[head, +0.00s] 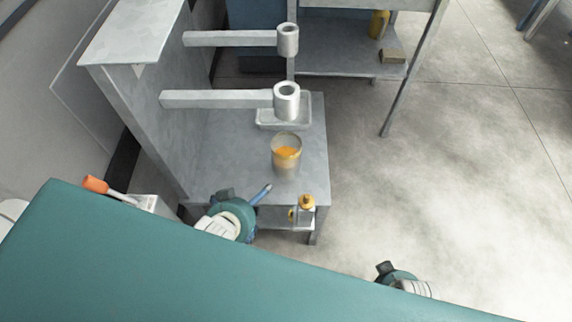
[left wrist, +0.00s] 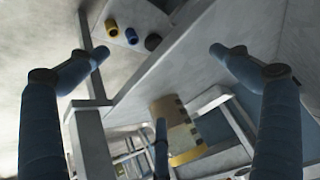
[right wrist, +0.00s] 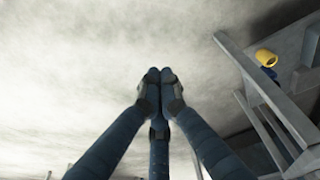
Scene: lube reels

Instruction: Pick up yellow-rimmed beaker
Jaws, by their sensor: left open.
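A clear beaker (head: 286,155) with a yellow-orange band inside stands upright on the grey lower shelf in the head view. I take it for the yellow-rimmed beaker; its rim colour is hard to tell. My left gripper (head: 245,194) is near the shelf's front edge, in front and left of the beaker, apart from it.
Two grey arms with round sleeves (head: 287,101) (head: 288,39) reach over the shelf (head: 230,150). A pale tray (head: 297,124) sits behind the beaker. A yellow bottle (head: 378,24) stands farther back. Floor to the right is clear.

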